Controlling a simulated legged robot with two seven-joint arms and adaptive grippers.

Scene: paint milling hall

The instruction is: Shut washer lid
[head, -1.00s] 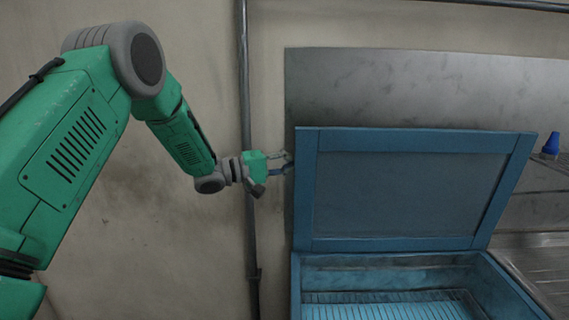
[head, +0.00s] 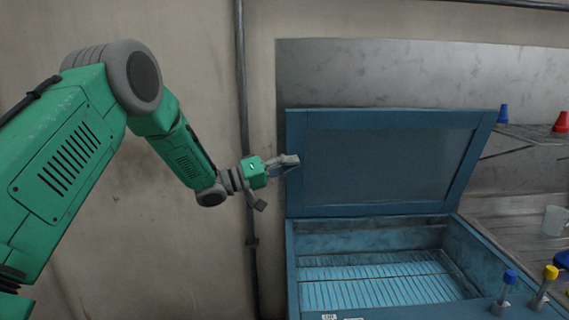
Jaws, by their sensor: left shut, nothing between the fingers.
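The blue washer lid (head: 390,165) stands raised at the back of the washer (head: 292,262), leaning back a little. The washer's inside shows a ribbed rack at its bottom. My left gripper (head: 293,162) is shut and empty at the lid's left edge, at about mid height. Its fingertips overlap the edge in the picture; I cannot tell whether they touch it. My right gripper is not in view.
Right of the washer are a metal counter (head: 505,222) with a clear beaker (head: 555,221) and a wire shelf with a blue cone (head: 503,114) and a red cone (head: 561,122). Blue-capped (head: 504,290) and yellow-capped (head: 545,285) tools stand at the front right. A pipe (head: 242,120) runs down the wall.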

